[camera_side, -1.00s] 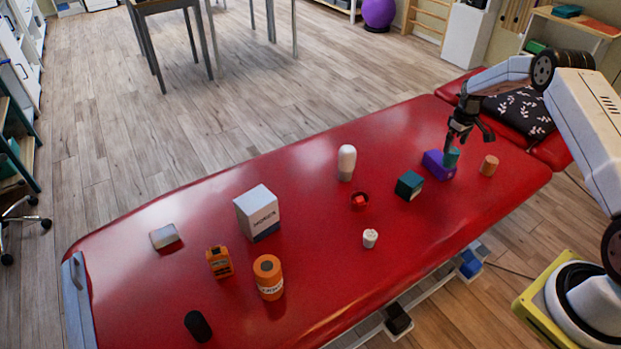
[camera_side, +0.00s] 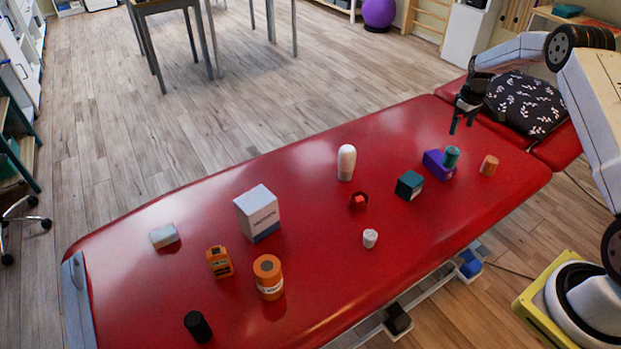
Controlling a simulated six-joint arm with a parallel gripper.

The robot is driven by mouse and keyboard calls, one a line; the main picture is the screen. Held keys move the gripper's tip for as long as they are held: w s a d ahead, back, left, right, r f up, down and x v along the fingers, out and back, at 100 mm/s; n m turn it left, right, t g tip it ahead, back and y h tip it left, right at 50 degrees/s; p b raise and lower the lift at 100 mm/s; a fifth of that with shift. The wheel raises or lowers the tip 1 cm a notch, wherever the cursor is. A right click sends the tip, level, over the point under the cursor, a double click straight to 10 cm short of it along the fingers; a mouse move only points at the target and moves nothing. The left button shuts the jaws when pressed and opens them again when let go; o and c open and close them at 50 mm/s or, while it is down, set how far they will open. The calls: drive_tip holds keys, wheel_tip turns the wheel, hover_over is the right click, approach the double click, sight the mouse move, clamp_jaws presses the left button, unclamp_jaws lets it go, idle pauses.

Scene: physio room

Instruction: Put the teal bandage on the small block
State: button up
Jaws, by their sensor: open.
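The teal bandage (camera_side: 451,157) is a small upright roll. It appears to stand on the right end of the purple small block (camera_side: 434,165), on the red treatment table. Its lower edge overlaps the block in this view, so the exact contact is hard to see. My gripper (camera_side: 462,125) is open and empty. It hangs above and behind the bandage, clear of it, with its fingers pointing down.
On the red table (camera_side: 310,170), an orange roll (camera_side: 489,166) stands right of the block and a dark teal cube (camera_side: 409,185) left of it. A patterned pillow (camera_side: 525,103) lies behind.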

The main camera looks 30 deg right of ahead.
drive_tip(key=s+a+r, duration=0.1)
drive_tip(key=a+r, duration=0.2)
drive_tip(key=a, duration=0.4)
drive_tip(key=s+a+r+t, duration=0.1)
drive_tip(key=a+r, duration=0.2)
drive_tip(key=a, duration=0.3)
drive_tip(key=s+a+r, duration=0.1)
drive_tip(key=a+r, duration=0.2)
drive_tip(key=a, duration=0.4)
drive_tip(key=s+a+r+t, duration=0.1)
drive_tip(key=s+a, duration=1.3)
drive_tip(key=s, duration=0.3)
drive_tip(key=shift+s+a+r+t, duration=0.2)
drive_tip(key=shift+a+r+t, duration=0.05)
drive_tip(key=shift+r+t, duration=0.1)
